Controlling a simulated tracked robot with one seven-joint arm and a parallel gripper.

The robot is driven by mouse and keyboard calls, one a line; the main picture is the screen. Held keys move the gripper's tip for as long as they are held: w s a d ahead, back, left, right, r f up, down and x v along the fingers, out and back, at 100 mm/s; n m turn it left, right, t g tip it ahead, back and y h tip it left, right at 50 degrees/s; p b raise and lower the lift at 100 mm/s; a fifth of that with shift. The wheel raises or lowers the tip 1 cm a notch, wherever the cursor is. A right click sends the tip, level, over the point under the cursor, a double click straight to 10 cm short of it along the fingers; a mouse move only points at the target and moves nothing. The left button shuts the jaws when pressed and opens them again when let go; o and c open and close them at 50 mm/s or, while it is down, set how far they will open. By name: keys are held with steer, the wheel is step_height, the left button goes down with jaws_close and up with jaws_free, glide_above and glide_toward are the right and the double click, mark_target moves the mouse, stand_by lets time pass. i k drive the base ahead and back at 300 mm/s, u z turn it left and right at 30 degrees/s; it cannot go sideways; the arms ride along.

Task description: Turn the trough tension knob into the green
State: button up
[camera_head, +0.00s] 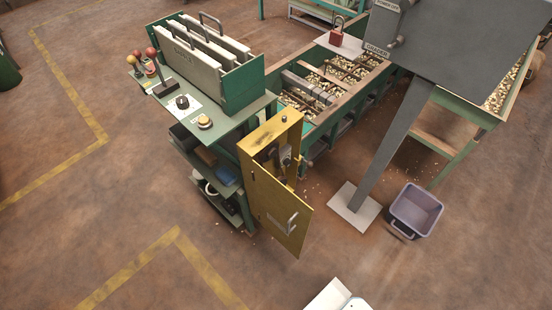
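A dark round knob (182,101) sits on a white plate on the green bench top, left of the middle. It may be the tension knob, but its pointer, any label and any green zone are too small to make out. A tan round button or knob (204,122) sits on the same bench top, just nearer and to the right. My gripper is not in view. A white part at the bottom edge looks like part of my own body, well away from the bench.
The green bench (232,118) carries a rack of pale panels (190,58) and several ball-topped levers (151,53). A yellow cabinet (283,208) has its door open beside it. A nut trough (345,95), grey post (387,155) and purple bin (416,211) stand right. The front floor is clear.

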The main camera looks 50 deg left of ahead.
mark_target(288, 162)
steer(key=z, duration=0.45)
steer(key=i, duration=0.15)
steer(key=z, duration=4)
steer(key=i, duration=0.55)
steer(key=z, duration=5.5)
steer(key=i, duration=0.5)
